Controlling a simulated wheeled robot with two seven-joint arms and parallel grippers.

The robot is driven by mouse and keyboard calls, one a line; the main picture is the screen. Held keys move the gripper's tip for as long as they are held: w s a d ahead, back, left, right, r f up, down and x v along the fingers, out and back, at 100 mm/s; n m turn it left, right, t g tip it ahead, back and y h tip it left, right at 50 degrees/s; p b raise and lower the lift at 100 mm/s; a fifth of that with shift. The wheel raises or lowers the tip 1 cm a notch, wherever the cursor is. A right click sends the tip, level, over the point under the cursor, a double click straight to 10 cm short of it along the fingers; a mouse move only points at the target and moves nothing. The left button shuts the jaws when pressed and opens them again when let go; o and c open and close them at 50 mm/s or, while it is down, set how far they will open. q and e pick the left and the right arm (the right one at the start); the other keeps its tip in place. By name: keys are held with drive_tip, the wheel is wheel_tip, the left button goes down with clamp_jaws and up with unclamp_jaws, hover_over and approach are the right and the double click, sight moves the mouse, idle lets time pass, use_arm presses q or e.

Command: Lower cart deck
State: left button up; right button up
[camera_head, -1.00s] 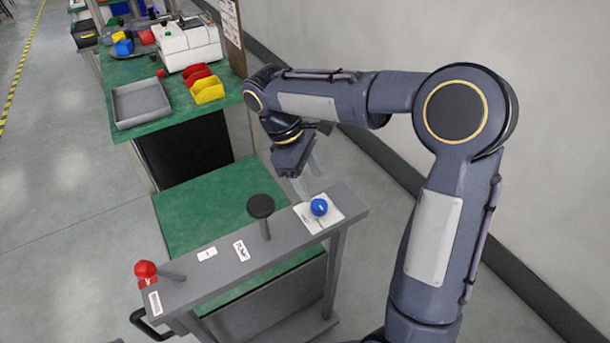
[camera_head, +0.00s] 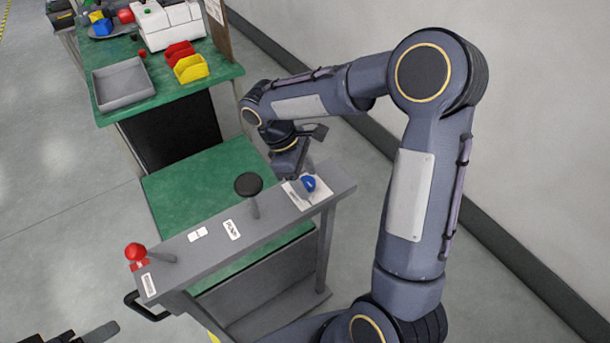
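The cart has a green deck (camera_head: 200,190), which sits lower than the green bench top behind it. A grey bar along the cart's near side (camera_head: 240,236) carries a red knob (camera_head: 135,252) at left, a black round-topped lever (camera_head: 248,185) in the middle and a blue knob (camera_head: 308,184) on a white label at right. My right gripper (camera_head: 302,183) points down at the blue knob, with its fingers around or beside it. Whether they touch it is unclear. A dark part at the bottom left edge seems to be my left gripper (camera_head: 100,332), mostly out of frame.
The green bench (camera_head: 165,88) behind the cart holds a grey tray (camera_head: 122,83), red and yellow bins (camera_head: 190,68) and a white machine (camera_head: 168,22). A wall (camera_head: 530,150) stands at right. The floor at left is clear.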

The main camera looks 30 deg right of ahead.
drive_tip(key=c, duration=1)
drive_tip(key=shift+o, duration=0.2)
drive_tip(key=m+g+y, duration=0.1)
drive_tip(key=m, duration=0.3)
drive_tip(key=shift+w+r+p, duration=0.1)
drive_tip(key=shift+p, duration=0.3)
drive_tip(key=m+y, duration=0.1)
drive_tip(key=m, duration=0.3)
drive_tip(key=shift+d+m+y+p, duration=0.2)
drive_tip(key=shift+m+y+p, duration=0.1)
drive_tip(key=shift+y+p, duration=0.1)
drive_tip(key=m+y, duration=0.1)
drive_tip(key=m, duration=0.3)
drive_tip(key=shift+d+y, duration=0.15)
drive_tip(key=shift+y, duration=0.25)
drive_tip(key=m+y, duration=0.1)
drive_tip(key=m, duration=0.3)
drive_tip(key=shift+d+m+t+p, duration=0.1)
drive_tip(key=shift+m+t+p, duration=0.2)
drive_tip(key=shift+p, duration=0.1)
drive_tip(key=shift+m+y, duration=0.3)
